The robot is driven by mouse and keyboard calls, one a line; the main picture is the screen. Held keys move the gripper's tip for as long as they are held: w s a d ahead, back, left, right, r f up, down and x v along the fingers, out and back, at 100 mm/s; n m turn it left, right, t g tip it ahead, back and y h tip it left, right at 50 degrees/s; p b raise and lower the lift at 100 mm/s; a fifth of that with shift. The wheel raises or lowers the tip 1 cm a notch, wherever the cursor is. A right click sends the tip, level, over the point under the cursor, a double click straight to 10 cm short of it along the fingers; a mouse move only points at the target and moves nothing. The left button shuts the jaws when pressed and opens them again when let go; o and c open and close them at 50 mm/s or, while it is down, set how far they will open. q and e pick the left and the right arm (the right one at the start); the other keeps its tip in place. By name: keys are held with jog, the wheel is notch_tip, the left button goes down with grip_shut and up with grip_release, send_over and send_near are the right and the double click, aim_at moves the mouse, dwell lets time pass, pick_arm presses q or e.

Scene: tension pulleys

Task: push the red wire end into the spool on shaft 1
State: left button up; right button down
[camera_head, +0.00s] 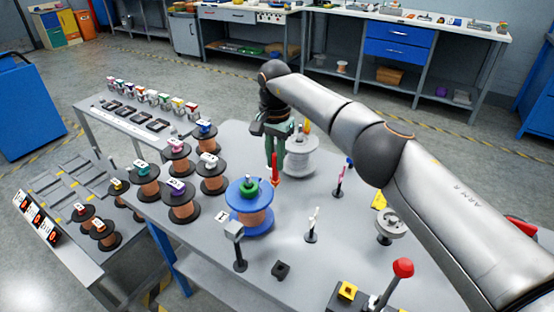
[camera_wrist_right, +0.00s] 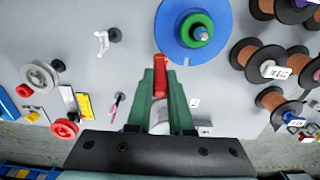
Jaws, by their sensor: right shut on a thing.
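My right gripper (camera_head: 275,160) is shut on the red wire end (camera_head: 276,174), a slim red piece pointing down between the green fingers. In the right wrist view, the red wire end (camera_wrist_right: 160,78) sticks out past the fingertips (camera_wrist_right: 161,92), close to the edge of the blue spool (camera_wrist_right: 179,45). The blue spool (camera_head: 239,205) has copper-coloured winding and a green hub (camera_head: 249,187) on its shaft. The wire end appears behind and above the spool's rim; I cannot tell whether they touch. My left gripper is not in view.
A grey-white spool (camera_head: 301,160) stands just behind the gripper. Several copper spools (camera_head: 180,205) stand to the left. A grey post (camera_head: 236,233), a white guide (camera_head: 312,225), a grey pulley (camera_head: 390,226) and a red-knobbed lever (camera_head: 402,268) stand around the table (camera_head: 330,260).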

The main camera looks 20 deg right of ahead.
jog(key=shift+r, duration=0.15)
jog(key=shift+r+p, duration=0.95)
jog(key=shift+f, duration=0.1)
